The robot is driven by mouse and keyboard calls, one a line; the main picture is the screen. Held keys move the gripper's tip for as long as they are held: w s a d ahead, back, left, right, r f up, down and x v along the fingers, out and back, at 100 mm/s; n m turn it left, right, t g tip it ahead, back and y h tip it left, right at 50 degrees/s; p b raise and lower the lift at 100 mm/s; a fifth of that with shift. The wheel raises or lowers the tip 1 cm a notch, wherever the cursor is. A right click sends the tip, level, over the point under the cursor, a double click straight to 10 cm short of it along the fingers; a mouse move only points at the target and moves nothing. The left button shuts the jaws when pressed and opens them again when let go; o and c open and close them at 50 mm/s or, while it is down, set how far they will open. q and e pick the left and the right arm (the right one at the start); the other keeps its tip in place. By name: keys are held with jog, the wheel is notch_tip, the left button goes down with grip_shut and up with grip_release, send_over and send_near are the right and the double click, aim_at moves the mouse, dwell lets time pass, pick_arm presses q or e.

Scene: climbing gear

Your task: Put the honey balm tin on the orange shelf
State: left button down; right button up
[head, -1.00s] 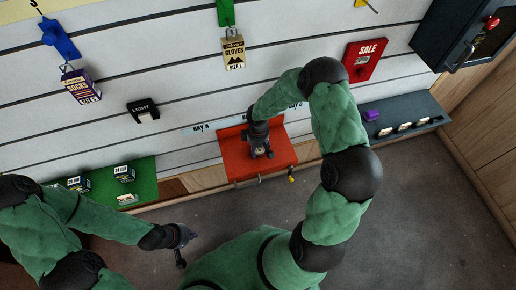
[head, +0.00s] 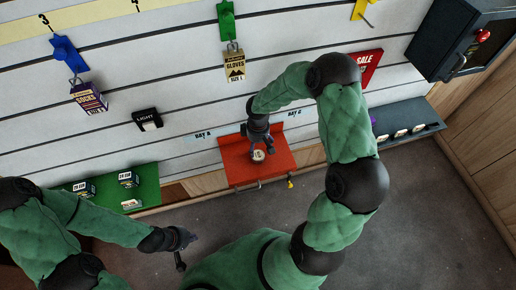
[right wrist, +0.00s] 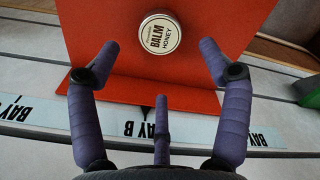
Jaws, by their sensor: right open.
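The honey balm tin (head: 258,155), a small round tin with a pale lid, lies on the orange shelf (head: 236,172). In the right wrist view the tin (right wrist: 159,33) sits lid up on the orange surface (right wrist: 245,15), its label reading "BALM HONEY". My right gripper (head: 260,144) is just on the wall side of the tin. Its fingers (right wrist: 158,50) are spread wide, with gaps to the tin on both sides. My left gripper (head: 181,250) hangs low above the floor, away from the shelf; its finger opening is unclear.
A green shelf (head: 147,184) with small boxes is at the left. A dark grey shelf (head: 424,113) with several items is at the right. Hooks hang at the orange shelf's front edge. A glove pack (head: 235,65) hangs on the wall above. The floor in front is clear.

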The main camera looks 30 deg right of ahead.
jog(key=s+a+f+m+y, duration=0.2)
jog(key=s+a+f+m, duration=0.2)
jog(key=s+a, duration=0.4)
jog(key=s+a+f+m+y, duration=0.2)
jog(key=s+a+f+m, duration=0.2)
jog(key=s+a, duration=0.5)
jog(key=shift+a+f+m+p, duration=0.3)
jog(key=shift+a+f+p, duration=0.1)
jog(key=shift+a, duration=0.2)
